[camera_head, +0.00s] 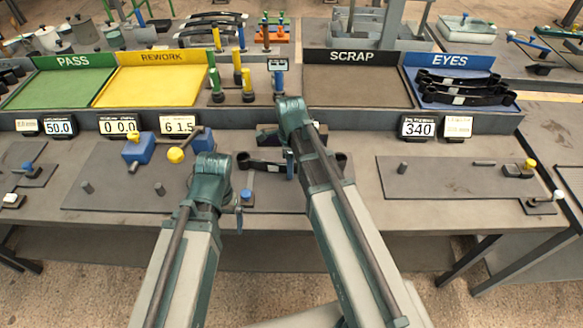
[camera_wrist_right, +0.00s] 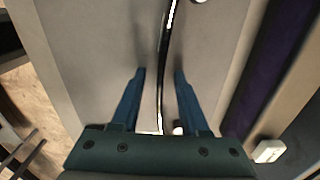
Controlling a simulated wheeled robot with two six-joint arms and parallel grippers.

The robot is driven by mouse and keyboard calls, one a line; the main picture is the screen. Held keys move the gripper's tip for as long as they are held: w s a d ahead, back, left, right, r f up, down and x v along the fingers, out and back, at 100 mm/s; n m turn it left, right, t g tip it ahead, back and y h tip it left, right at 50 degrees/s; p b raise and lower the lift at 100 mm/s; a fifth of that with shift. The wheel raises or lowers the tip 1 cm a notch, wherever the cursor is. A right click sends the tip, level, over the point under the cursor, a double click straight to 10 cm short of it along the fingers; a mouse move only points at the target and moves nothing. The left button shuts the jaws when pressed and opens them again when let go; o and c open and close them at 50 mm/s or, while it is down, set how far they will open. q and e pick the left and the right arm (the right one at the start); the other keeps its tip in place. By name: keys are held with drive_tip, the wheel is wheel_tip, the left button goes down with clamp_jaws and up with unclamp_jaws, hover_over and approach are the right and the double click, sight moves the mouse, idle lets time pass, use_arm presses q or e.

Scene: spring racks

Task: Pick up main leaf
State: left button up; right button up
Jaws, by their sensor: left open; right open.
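A long, thin, dark curved leaf lies on the middle grey plate of the bench. In the head view its left part (camera_head: 264,165) shows left of my right arm, and the arm hides its middle. In the right wrist view the leaf (camera_wrist_right: 163,60) runs lengthwise between the two blue fingers of my right gripper (camera_wrist_right: 159,73). That gripper is open, with a gap on each side of the leaf. My left gripper (camera_head: 239,214) is open near the front of the bench, left of and in front of the leaf; its fingertips are hard to make out.
Behind stand the green PASS (camera_head: 58,90), yellow REWORK (camera_head: 150,86), brown SCRAP (camera_head: 357,88) and blue EYES (camera_head: 432,103) trays. Several dark leaves (camera_head: 462,90) lie in EYES. A blue block device (camera_head: 138,149) stands left. The right grey plate (camera_head: 440,183) is mostly clear.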

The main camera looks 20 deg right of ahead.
clamp_jaws()
drive_tip(key=shift+r, duration=0.1)
idle(1.2)
